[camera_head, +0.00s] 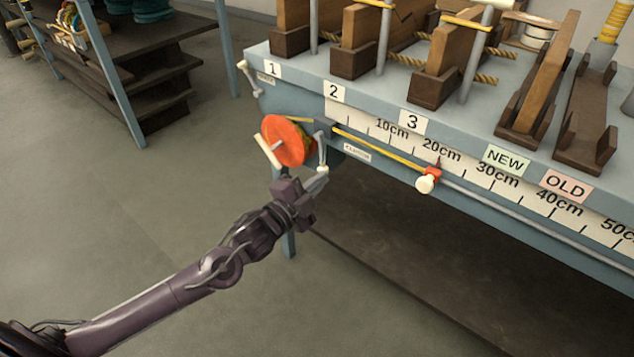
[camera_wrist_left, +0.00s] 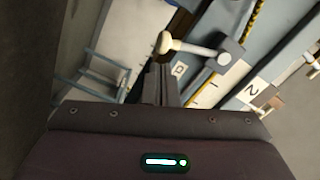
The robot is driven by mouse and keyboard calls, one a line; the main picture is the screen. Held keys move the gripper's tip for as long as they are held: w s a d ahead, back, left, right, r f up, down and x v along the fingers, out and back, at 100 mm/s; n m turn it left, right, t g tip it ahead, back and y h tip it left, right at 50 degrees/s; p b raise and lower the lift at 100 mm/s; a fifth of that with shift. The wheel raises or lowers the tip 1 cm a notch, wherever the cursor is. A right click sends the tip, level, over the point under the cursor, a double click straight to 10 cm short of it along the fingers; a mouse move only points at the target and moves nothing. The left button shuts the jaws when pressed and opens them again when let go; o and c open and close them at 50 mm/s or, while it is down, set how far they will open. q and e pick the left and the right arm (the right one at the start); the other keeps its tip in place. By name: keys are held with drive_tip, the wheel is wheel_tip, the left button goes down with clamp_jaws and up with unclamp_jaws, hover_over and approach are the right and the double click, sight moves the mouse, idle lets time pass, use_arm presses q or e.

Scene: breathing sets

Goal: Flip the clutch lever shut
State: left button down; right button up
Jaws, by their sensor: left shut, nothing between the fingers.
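The clutch lever (camera_head: 322,152) is a pale rod on a dark pivot block (camera_head: 323,128) at the bench's front face, beside a small label too blurred to read surely. It hangs down, with its knob at the lower end. My left gripper (camera_head: 320,180) is shut and empty, with its tips right by the knob; I cannot tell if they touch. In the left wrist view the cream knob (camera_wrist_left: 165,43) and rod of the lever show just beyond the shut fingers (camera_wrist_left: 160,82). My right gripper is not in view.
An orange wheel (camera_head: 284,140) with a white crank handle (camera_head: 267,151) sits just left of the lever. A yellow cord (camera_head: 375,147) runs right to a red slider (camera_head: 433,173) along the ruler. The bench top (camera_head: 300,75) carries wooden blocks in holders. Open floor lies left.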

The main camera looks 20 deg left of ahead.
use_arm(q)
drive_tip(key=shift+w+a+f, duration=0.15)
drive_tip(key=shift+w+a, duration=0.05)
drive_tip(key=shift+w, duration=0.25)
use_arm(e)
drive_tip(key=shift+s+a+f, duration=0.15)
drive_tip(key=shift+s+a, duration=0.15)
use_arm(q)
drive_tip(key=shift+w+a+f+m, duration=0.15)
drive_tip(key=shift+w+a+m, duration=0.25)
drive_tip(key=shift+a+m, duration=0.3)
